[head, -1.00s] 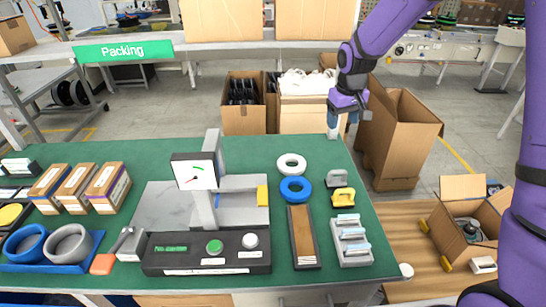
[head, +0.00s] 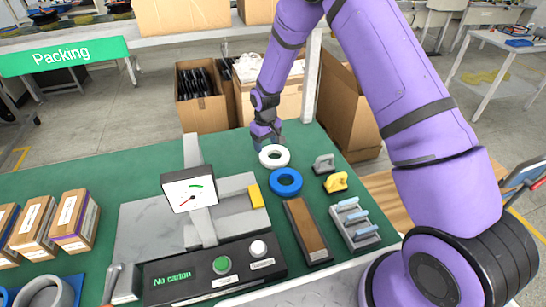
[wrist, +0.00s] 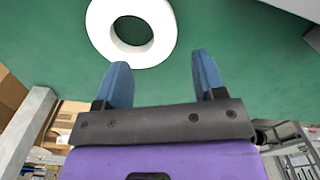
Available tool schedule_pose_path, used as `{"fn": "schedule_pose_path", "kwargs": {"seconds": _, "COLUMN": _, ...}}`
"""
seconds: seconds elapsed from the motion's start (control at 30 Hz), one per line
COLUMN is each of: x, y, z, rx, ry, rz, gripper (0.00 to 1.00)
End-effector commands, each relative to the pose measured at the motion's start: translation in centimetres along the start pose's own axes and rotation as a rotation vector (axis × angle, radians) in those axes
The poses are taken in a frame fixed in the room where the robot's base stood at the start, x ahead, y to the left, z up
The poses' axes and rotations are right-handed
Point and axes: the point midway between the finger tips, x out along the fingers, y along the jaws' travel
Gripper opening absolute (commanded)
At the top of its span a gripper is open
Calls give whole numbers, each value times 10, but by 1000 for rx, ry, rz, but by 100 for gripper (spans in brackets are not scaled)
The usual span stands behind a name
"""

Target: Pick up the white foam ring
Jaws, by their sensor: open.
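The white foam ring (head: 275,164) lies flat on the green tabletop, just behind the blue ring (head: 286,189). My gripper (head: 270,146) is at the far edge of the table, close behind the white ring in the head view. In the wrist view the white ring (wrist: 163,14) lies beyond the fingertips, ahead and to the left, and its top is cut off by the frame. My gripper (wrist: 157,68) is open with nothing between its two blue fingers. The head view does not show the fingertips clearly.
To the right stand a grey clamp (head: 323,164), a yellow clamp (head: 337,182) and a grey rack (head: 353,224). A press with a dial (head: 189,190) stands to the left. A brown-topped block (head: 307,230) lies in front. Cardboard boxes (head: 202,97) stand behind the table.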

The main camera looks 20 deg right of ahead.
Motion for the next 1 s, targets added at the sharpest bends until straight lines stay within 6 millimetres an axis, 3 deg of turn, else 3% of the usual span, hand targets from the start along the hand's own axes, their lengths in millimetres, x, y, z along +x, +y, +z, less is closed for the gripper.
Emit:
{"fn": "schedule_pose_path", "kwargs": {"seconds": 0.27, "x": 22, "y": -1, "z": 1, "rx": 0, "ry": 0, "rz": 0, "gripper": 64}}
{"fn": "schedule_pose_path", "kwargs": {"seconds": 0.6, "x": 64, "y": -4, "z": 3, "rx": 0, "ry": 0, "rz": 0, "gripper": 64}}
{"fn": "schedule_pose_path", "kwargs": {"seconds": 0.83, "x": 66, "y": -4, "z": 2, "rx": 0, "ry": 1, "rz": 0, "gripper": 64}}
{"fn": "schedule_pose_path", "kwargs": {"seconds": 0.87, "x": 66, "y": -4, "z": 2, "rx": 0, "ry": 1, "rz": 0, "gripper": 62}}
{"fn": "schedule_pose_path", "kwargs": {"seconds": 1.0, "x": 66, "y": -4, "z": 3, "rx": 0, "ry": 1, "rz": 0, "gripper": 29}}
